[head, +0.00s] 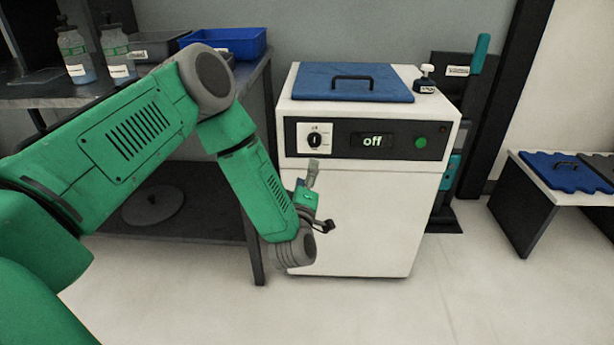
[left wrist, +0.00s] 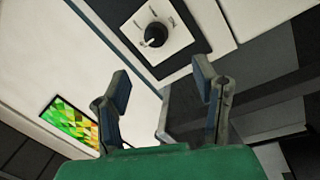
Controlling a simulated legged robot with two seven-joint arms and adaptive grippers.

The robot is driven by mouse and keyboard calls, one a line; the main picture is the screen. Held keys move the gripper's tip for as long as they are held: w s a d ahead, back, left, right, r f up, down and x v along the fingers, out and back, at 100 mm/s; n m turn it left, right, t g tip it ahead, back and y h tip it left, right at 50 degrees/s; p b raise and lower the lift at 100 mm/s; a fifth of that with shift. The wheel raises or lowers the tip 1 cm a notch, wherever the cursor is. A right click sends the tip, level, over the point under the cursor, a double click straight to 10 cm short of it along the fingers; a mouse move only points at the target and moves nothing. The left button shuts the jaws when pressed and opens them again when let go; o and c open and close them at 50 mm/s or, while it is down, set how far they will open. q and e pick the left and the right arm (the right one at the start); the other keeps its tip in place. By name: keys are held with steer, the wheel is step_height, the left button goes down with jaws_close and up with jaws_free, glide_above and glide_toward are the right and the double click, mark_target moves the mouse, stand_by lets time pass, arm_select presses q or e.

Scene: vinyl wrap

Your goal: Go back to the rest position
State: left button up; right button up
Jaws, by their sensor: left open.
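My left gripper (head: 318,200) is at the end of the green left arm, in front of the white machine (head: 350,230), below its control panel. In the left wrist view its two fingers (left wrist: 160,95) stand apart with nothing between them. The machine's black dial (head: 314,139) sits on a white plate, and its display (head: 373,141) reads "off". The dial also shows in the left wrist view (left wrist: 155,35), beyond the fingertips and apart from them. My right gripper is in neither view.
A dark bench (head: 50,102) at the left holds bottles (head: 76,55) and a blue bin (head: 232,42). A blue lid (head: 352,82) with a black handle lies on the machine. A low table (head: 540,185) stands at the right. The floor in front of the machine is clear.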

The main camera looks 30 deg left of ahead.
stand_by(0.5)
arm_select(q)
steer(key=s+d+f+m+g+h, duration=0.3)
steer(key=s+d+f+m+h, duration=0.3)
steer(key=d+f, duration=0.25)
steer(key=s+d+f+m+g+h, duration=0.2)
steer(key=s+f+m+g, duration=0.3)
steer(key=s, duration=0.4)
steer(key=s+d+f+m+g+h, duration=0.2)
steer(key=s+f+m+g, duration=0.2)
steer(key=s+f, duration=0.4)
steer(key=s+a+r+m+g+y+p, duration=0.1)
steer(key=s+a+m+g, duration=0.1)
steer(key=s, duration=0.5)
steer(key=s+a+r+m+g+p, duration=0.1)
steer(key=s+r+m+g, duration=0.15)
steer(key=s, duration=0.55)
step_height(320, 180, up, 14)
steer(key=p, duration=1.4)
steer(key=shift+w+n, duration=0.2)
steer(key=shift+n, duration=0.15)
steer(key=shift+w+d, duration=0.1)
